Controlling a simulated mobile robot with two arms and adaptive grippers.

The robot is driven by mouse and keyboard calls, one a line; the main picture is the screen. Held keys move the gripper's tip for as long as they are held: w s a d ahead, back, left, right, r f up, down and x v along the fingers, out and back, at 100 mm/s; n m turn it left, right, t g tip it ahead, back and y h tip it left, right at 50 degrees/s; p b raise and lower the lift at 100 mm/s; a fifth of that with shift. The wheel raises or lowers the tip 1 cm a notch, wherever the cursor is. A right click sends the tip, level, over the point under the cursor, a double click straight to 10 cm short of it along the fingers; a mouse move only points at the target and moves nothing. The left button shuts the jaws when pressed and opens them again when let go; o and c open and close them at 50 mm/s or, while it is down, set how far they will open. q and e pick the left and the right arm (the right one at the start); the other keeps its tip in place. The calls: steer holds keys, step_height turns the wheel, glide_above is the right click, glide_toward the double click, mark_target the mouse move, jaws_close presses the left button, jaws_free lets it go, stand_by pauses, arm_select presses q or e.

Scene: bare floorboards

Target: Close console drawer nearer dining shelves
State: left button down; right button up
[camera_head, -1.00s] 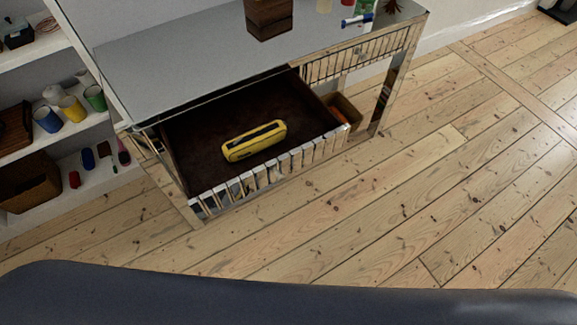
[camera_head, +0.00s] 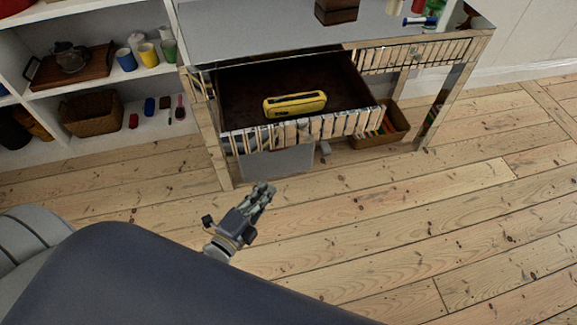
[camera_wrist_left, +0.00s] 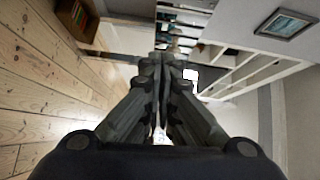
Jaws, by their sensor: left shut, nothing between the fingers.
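The console (camera_head: 270,38) has a grey top and mirrored legs. Its left drawer (camera_head: 300,130), the one beside the white shelves (camera_head: 150,88), is pulled open, with a slatted mirrored front and dark inside. A yellow case (camera_head: 295,104) lies in it. The console's right drawer (camera_head: 418,54) is shut. My left gripper (camera_head: 264,190) is shut and empty, in front of and below the open drawer's front, apart from it in the picture. In the left wrist view its fingers (camera_wrist_left: 160,60) meet, and the view is turned sideways. My right gripper is not in view.
The shelves hold cups, a tray and a wicker basket (camera_head: 92,113). A brown box (camera_head: 337,11) and small items stand on the console top. Floorboards in front are clear.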

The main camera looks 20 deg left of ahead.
arm_select(q)
steer(key=r, duration=0.2)
steer(key=m+p, duration=0.1)
glide_toward(292, 136)
steer(key=w+d, duration=0.1)
steer(key=w, duration=0.3)
steer(key=shift+w+a+f, duration=0.15)
steer(key=shift+f, duration=0.1)
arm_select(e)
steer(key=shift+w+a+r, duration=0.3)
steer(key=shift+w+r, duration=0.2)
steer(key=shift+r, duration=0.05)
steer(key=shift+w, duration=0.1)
